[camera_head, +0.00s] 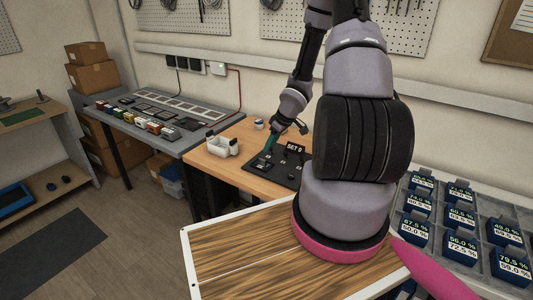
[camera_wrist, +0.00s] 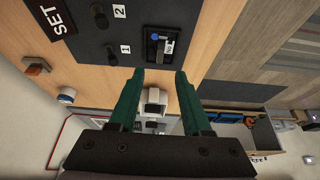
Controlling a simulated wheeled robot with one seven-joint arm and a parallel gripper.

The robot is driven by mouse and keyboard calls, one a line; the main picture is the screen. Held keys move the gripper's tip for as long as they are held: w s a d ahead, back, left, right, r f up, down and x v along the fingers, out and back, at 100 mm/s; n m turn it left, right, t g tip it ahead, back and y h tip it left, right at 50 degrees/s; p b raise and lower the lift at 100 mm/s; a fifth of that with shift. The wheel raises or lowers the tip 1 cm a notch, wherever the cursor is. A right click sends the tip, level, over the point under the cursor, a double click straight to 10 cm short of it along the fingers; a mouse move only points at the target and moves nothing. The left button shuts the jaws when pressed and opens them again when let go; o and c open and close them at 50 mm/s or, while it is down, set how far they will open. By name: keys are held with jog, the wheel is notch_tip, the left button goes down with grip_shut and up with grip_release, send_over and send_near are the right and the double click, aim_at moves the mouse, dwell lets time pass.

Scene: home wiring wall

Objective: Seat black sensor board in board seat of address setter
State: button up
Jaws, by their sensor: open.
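The address setter is a black panel (camera_head: 272,171) on the wooden bench, with a raised "SET 0" display (camera_head: 295,148). In the wrist view the panel (camera_wrist: 88,40) shows its SET label, knobs marked 1 and 2, and a small framed slot (camera_wrist: 164,46) with a blue dot and a white label. A dark piece appears to lie within that frame; I cannot tell whether it is the black sensor board or the bare seat. My gripper (camera_wrist: 159,76) has green fingers, spread apart with nothing between them. It hovers over the panel's left part in the head view (camera_head: 270,142).
A white bin (camera_head: 221,147) stands at the bench's left edge. A small white-and-blue round item (camera_head: 259,124) sits behind the panel. A grey table (camera_head: 165,116) with coloured blocks is at the left. Labelled dark blue blocks (camera_head: 460,215) fill a grey tray at the right.

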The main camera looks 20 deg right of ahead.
jog(key=shift+v, duration=0.95)
jog(key=s+r+m+t+h, duration=0.1)
jog(key=s+r+m+h, duration=0.15)
jog(key=r, duration=1.05)
jog(key=s+r+m+h, duration=0.2)
jog(key=r+m+h, duration=0.15)
jog(key=r, duration=1.05)
jog(key=s+a+r+m+t+y, duration=0.1)
jog(key=s+a+r+m+y, duration=0.1)
jog(key=s+a+r, duration=0.4)
jog(key=s+a+r+m+t+y, duration=0.1)
jog(key=s+a+r+m+y, duration=0.2)
jog(key=s, duration=1)
jog(key=a+r, duration=0.3)
jog(key=r, duration=0.2)
jog(key=shift+r, duration=0.3)
